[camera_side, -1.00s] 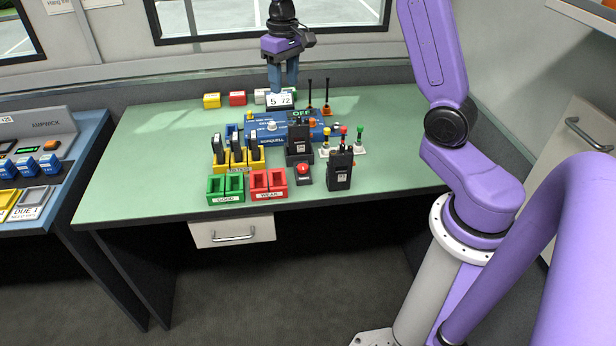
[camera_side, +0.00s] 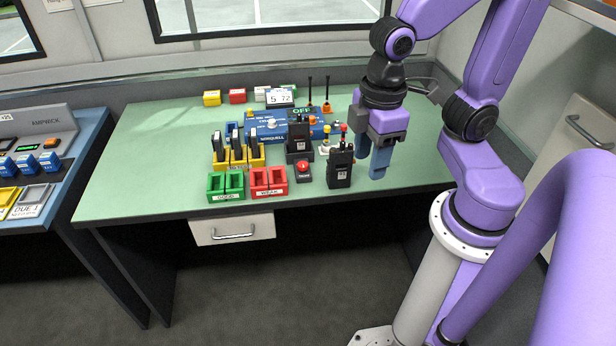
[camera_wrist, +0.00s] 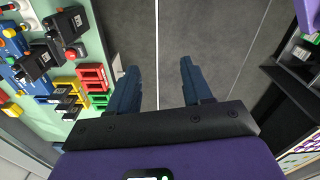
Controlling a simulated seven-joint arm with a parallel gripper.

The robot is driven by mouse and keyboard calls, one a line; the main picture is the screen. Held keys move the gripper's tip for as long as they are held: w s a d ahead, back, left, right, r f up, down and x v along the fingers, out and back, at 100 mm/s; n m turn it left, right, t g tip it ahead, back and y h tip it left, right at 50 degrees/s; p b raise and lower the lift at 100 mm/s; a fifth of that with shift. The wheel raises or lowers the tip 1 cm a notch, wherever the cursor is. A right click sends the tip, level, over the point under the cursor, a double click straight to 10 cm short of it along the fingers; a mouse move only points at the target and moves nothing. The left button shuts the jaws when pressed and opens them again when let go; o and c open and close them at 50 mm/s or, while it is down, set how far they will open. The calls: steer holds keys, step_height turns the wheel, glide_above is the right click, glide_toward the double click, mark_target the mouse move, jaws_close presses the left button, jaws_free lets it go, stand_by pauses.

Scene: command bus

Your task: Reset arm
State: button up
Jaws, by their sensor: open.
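My purple wrist and forearm are folded back close to my column at the right.
Green trays (camera_side: 225,187), red trays (camera_side: 268,182), a yellow battery rack (camera_side: 240,157), a red button (camera_side: 304,170) and a blue tester (camera_side: 265,127) fill the middle of the bench. A second blue bench (camera_side: 75,190) stands at the left. The bench's left end is clear.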

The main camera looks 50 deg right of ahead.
steer(key=s, duration=0.1)
steer(key=s+n, duration=0.1)
steer(key=s+d+f, duration=0.1)
steer(key=shift+s+d, duration=0.1)
steer(key=shift+s, duration=0.2)
steer(key=shift+w+r, duration=0.1)
stand_by(1.3)
